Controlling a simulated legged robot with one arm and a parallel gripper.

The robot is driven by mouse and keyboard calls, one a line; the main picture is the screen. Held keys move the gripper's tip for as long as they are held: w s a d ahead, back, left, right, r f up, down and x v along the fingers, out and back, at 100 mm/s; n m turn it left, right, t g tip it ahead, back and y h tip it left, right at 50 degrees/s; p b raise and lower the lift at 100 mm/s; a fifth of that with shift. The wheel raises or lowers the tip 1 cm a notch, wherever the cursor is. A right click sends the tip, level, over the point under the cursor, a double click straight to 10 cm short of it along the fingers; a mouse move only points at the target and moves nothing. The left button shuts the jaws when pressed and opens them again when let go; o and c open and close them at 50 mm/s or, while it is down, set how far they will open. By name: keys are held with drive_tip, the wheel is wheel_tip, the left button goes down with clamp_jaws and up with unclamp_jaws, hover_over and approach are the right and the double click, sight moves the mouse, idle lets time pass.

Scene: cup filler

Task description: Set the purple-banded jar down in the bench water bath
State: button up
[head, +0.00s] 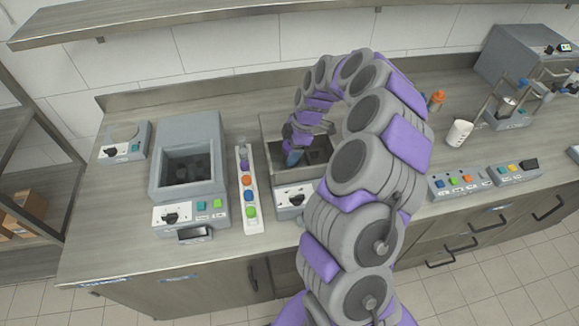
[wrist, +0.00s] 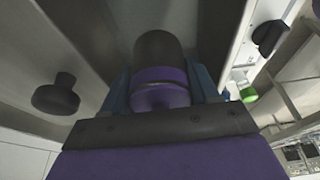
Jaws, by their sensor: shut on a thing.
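The jar (wrist: 157,52) has a dark grey body and a purple band. It lies between the blue fingers of my gripper (wrist: 163,92) in the wrist view, and my gripper is shut on it. In the head view, my gripper (head: 293,157) reaches down into the open rectangular basin of the bench water bath (head: 270,133), which has a front panel with a knob. The jar can hardly be made out there. I cannot tell whether it touches the bath floor. My arm hides the right part of the bath.
A grey unit with a dark well (head: 190,130) stands left of the bath. A white strip with coloured knobs (head: 248,190) lies between them. A white cup (head: 459,133) and an orange-capped bottle (head: 436,101) stand to the right. A shelf (head: 200,20) runs above.

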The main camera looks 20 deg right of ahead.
wheel_tip(320, 180, down, 2)
drive_tip(key=shift+f, duration=0.45)
drive_tip(key=shift+a+f, duration=0.3)
drive_tip(key=shift+a, duration=0.05)
drive_tip(key=b+x, duration=0.1)
drive_tip(key=x, duration=0.2)
drive_tip(key=shift+s, duration=0.1)
drive_tip(key=shift+f, duration=0.2)
drive_tip(key=shift+d, duration=0.65)
drive_tip(key=o, duration=0.8)
drive_tip(key=shift+o, duration=0.8)
drive_tip(key=shift+a, duration=0.45)
drive_tip(key=p+v, duration=0.2)
drive_tip(key=v, duration=1)
drive_tip(key=shift+r, duration=0.15)
drive_tip(key=shift+a+r, duration=0.15)
drive_tip(key=shift+r, duration=0.05)
drive_tip(key=s+a+r+m+g, duration=0.1)
drive_tip(key=s+a+r+m, duration=0.4)
drive_tip(key=s+a+r, duration=0.8)
drive_tip(key=s+f+m+g+h, duration=0.1)
drive_tip(key=s+m+h, duration=0.2)
drive_tip(key=s+m, duration=0.7)
drive_tip(key=s, duration=1.4)
drive_tip(key=shift+a+f+m, duration=0.2)
drive_tip(key=shift+a+m, duration=0.05)
drive_tip(key=shift+m, duration=0.05)
